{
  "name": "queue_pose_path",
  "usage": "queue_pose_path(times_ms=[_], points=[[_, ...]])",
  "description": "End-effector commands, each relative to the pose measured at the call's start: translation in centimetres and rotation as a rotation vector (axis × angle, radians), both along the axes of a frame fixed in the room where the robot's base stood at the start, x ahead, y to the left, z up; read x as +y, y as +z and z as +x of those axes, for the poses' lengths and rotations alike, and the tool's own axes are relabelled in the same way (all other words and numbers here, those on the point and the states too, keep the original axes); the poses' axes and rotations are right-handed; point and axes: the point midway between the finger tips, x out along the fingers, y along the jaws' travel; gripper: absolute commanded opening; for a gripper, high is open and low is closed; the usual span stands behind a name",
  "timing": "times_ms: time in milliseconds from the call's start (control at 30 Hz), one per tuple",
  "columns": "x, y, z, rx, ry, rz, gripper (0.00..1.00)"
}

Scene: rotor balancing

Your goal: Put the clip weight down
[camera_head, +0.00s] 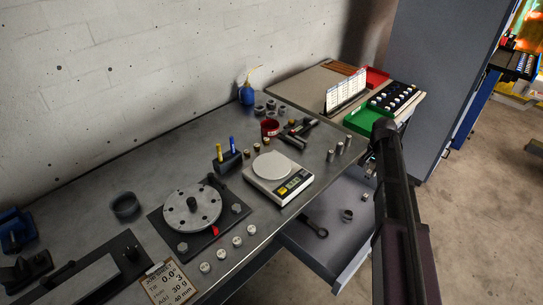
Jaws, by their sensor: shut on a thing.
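My arm rises on the right, and my gripper (370,164) shows only in part beside the arm's upper end, by the front edge of the side bench. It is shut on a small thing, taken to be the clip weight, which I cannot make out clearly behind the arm. The gripper appears to be over the open drawer's far end or the bench edge; its height is hard to tell. The digital scale (270,165) stands left of it on the grey bench, its pan bare. The disc-shaped rotor (191,209) sits on its dark base farther left.
A black tray (381,101) of small pale pieces, a green tray (357,122) and a red tray (376,76) lie on the side bench. Several metal cylinders (339,148) stand near the bench edge. The open drawer (318,251) holds a wrench (316,227). White-topped pieces (237,241) line the front edge.

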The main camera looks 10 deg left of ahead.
Motion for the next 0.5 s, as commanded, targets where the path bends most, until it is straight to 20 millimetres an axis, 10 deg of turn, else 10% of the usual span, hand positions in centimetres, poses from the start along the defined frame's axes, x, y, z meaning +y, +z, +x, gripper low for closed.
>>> queue_pose_path(times_ms=[500], points=[[0.0, 9.7, 0.0, 0.0, 0.0, 0.0, 0.0]])
